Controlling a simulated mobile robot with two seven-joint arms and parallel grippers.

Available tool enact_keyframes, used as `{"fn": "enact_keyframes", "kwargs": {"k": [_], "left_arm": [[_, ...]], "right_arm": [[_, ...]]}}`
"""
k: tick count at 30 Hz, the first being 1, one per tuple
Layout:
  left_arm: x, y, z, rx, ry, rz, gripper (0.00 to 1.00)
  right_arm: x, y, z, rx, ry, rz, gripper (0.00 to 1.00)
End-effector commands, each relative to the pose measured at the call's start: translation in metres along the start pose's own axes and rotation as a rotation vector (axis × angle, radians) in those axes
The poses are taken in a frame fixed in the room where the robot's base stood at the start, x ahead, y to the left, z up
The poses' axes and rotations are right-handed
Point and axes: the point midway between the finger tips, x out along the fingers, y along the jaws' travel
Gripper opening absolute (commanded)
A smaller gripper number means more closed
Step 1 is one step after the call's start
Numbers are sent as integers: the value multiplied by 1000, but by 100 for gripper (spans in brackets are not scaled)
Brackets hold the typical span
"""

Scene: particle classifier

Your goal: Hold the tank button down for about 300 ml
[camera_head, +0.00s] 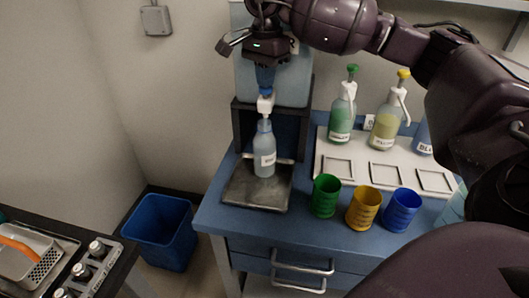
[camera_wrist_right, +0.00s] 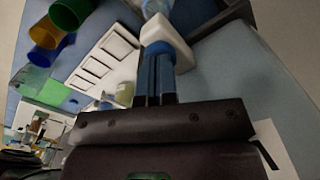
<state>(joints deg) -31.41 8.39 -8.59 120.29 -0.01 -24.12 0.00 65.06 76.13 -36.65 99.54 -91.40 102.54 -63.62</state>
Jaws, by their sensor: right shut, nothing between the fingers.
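The water tank (camera_head: 299,85) is a pale blue block on a dark stand against the wall. It also shows in the right wrist view (camera_wrist_right: 235,70). Its white tap (camera_head: 265,105) sticks out at the front, and the tap shows in the wrist view too (camera_wrist_right: 180,47). My right gripper (camera_head: 265,88) points down with its blue fingers shut and empty, tips at the top of the tap. The fingertips hide the button, so I cannot tell how far it is pressed. A labelled clear bottle (camera_head: 264,158) stands upright under the tap. My left gripper is not in view.
The bottle stands on a dark drip tray (camera_head: 240,190). Green (camera_head: 325,196), yellow (camera_head: 363,207) and blue (camera_head: 402,210) cups stand to the right. Behind them are green (camera_head: 341,121) and yellow (camera_head: 385,130) pump bottles. A blue bin (camera_head: 163,232) is on the floor left.

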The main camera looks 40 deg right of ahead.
Motion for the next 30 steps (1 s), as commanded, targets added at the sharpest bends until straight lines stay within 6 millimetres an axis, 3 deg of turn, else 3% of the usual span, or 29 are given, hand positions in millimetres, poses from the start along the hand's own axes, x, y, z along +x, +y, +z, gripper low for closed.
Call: {"fn": "enact_keyframes", "kwargs": {"k": [17, 30], "left_arm": [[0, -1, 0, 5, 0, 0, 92], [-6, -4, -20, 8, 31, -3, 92]], "right_arm": [[-1, 0, 0, 0, 0, 1, 0], [-41, 0, 0, 1, 1, -3, 0]]}}
